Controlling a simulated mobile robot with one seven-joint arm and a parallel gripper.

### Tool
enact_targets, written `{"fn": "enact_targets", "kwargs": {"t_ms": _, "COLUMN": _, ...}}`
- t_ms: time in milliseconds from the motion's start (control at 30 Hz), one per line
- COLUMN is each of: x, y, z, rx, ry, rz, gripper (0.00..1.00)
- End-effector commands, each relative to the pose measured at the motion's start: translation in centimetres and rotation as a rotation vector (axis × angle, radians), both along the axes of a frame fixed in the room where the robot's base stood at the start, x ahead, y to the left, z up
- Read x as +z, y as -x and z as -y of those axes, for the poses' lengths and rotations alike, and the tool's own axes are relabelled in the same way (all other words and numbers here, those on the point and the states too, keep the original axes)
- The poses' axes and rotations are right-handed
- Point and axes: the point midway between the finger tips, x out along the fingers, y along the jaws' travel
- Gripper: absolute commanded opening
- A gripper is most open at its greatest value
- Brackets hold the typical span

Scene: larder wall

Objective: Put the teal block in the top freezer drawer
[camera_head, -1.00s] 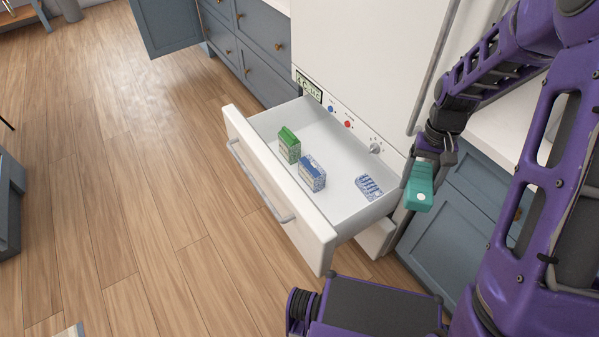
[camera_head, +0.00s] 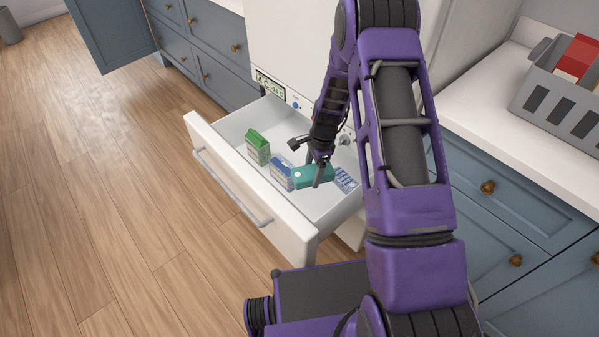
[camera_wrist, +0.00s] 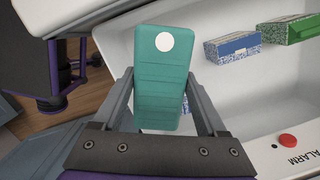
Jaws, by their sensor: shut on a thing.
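The teal block (camera_head: 311,177), with a white dot on one end, is held in my gripper (camera_head: 320,172). In the wrist view the block (camera_wrist: 162,85) sits between the two fingers of my gripper (camera_wrist: 160,95). The top freezer drawer (camera_head: 252,213) is pulled open, and the block is over its inside. I cannot tell how high the block is above the drawer floor. In the drawer are a green box (camera_head: 257,147), a blue box (camera_head: 279,172) and a blue-and-white item (camera_head: 346,180), which is partly hidden by the block in the wrist view.
The drawer front has a grey bar handle (camera_head: 232,188). A red alarm button (camera_wrist: 287,140) is on the panel by the drawer. A counter (camera_head: 490,110) at the right holds a grey basket (camera_head: 560,105). Wooden floor (camera_head: 110,200) is clear at the left.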

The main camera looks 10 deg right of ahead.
Motion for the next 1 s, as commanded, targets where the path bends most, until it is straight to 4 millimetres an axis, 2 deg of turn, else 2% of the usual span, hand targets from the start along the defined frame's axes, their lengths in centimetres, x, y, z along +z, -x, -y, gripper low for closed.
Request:
{"fn": "enact_targets", "kwargs": {"t_ms": 33, "x": -2.0, "y": -0.4, "z": 0.2, "rx": -0.112, "ry": 0.000, "rz": -0.007, "gripper": 0.00}}
{"fn": "enact_targets", "kwargs": {"t_ms": 300, "x": -10.1, "y": -2.2, "z": 1.5, "rx": -0.730, "ry": -0.006, "rz": -0.021, "gripper": 0.00}}
{"fn": "enact_targets", "kwargs": {"t_ms": 500, "x": -14.0, "y": -2.6, "z": 2.4, "rx": -1.034, "ry": -0.012, "rz": -0.021, "gripper": 0.00}}
{"fn": "enact_targets", "kwargs": {"t_ms": 667, "x": -15.5, "y": -2.7, "z": 2.8, "rx": -1.134, "ry": -0.015, "rz": -0.020, "gripper": 0.00}}
{"fn": "enact_targets", "kwargs": {"t_ms": 900, "x": -20.0, "y": -2.7, "z": 2.8, "rx": -1.148, "ry": -0.015, "rz": -0.021, "gripper": 0.00}}
{"fn": "enact_targets", "kwargs": {"t_ms": 1000, "x": -21.1, "y": -2.7, "z": 2.8, "rx": -1.146, "ry": -0.016, "rz": -0.020, "gripper": 0.00}}
